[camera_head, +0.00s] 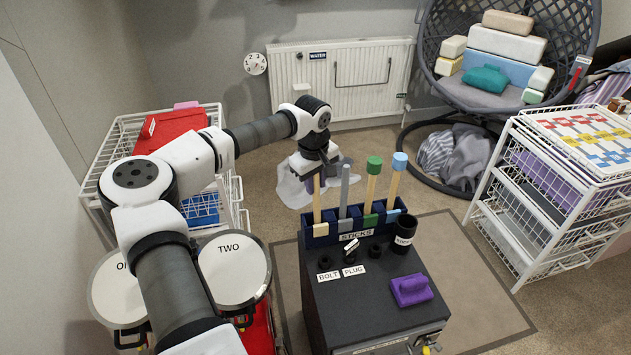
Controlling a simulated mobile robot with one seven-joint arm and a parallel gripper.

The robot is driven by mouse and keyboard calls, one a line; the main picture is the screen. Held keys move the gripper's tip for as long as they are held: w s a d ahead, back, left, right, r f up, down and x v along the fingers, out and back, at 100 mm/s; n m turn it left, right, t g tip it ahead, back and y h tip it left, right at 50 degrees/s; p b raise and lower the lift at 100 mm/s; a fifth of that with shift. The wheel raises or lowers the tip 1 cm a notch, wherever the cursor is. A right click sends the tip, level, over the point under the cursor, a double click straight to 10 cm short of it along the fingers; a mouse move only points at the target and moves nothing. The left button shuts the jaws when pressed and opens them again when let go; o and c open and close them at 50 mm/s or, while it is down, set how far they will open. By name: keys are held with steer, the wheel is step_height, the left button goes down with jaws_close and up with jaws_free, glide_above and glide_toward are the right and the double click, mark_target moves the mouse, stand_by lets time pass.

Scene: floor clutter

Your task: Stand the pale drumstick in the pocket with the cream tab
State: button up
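The pale drumstick (317,199) stands upright in the leftmost part of the dark blue stick rack (371,233), which is labelled STICKS. Its lower end goes down behind the cream tab (320,230), so how deep it sits is hidden. My gripper (315,172) is right at the top of the pale drumstick, pointing down. The fingers are small and dark here, and I cannot tell whether they grip the stick or are apart from it.
A grey stick (345,190), a green-tipped stick (372,187) and a blue-tipped stick (396,182) stand to the right in the rack. A black cup (404,232) and a purple block (411,290) sit on the dark cabinet (350,310). Two drums (233,265) stand left.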

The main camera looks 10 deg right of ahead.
steer(key=o, duration=0.3)
steer(key=shift+o, duration=0.2)
step_height(320, 180, up, 14)
steer(key=s+p, duration=0.1)
steer(key=p, duration=0.7)
steer(key=shift+s+a, duration=0.25)
steer(key=shift+a, duration=0.15)
steer(key=shift+f, duration=0.1)
